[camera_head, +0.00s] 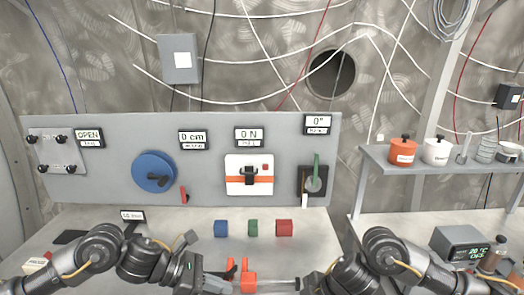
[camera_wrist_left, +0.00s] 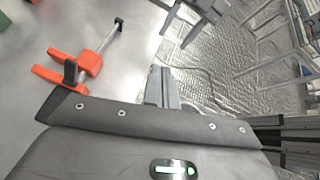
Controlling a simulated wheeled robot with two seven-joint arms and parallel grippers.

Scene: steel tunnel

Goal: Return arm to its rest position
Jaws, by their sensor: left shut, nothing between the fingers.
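My left arm comes in from the left, low over the bench, in the head view. Its left gripper (camera_head: 222,278) is shut and empty, beside an orange clamp-like tool (camera_head: 247,282) with a metal rod. My right arm (camera_head: 385,250) is bent at the lower right. The right gripper's fingers cannot be made out clearly at the bottom edge.
Blue (camera_head: 220,228), green (camera_head: 253,228) and red (camera_head: 284,228) blocks stand in a row on the bench. Behind them is a grey control panel (camera_head: 110,180) with a blue wheel (camera_head: 153,171). A shelf (camera_head: 430,175) with pots is at the right.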

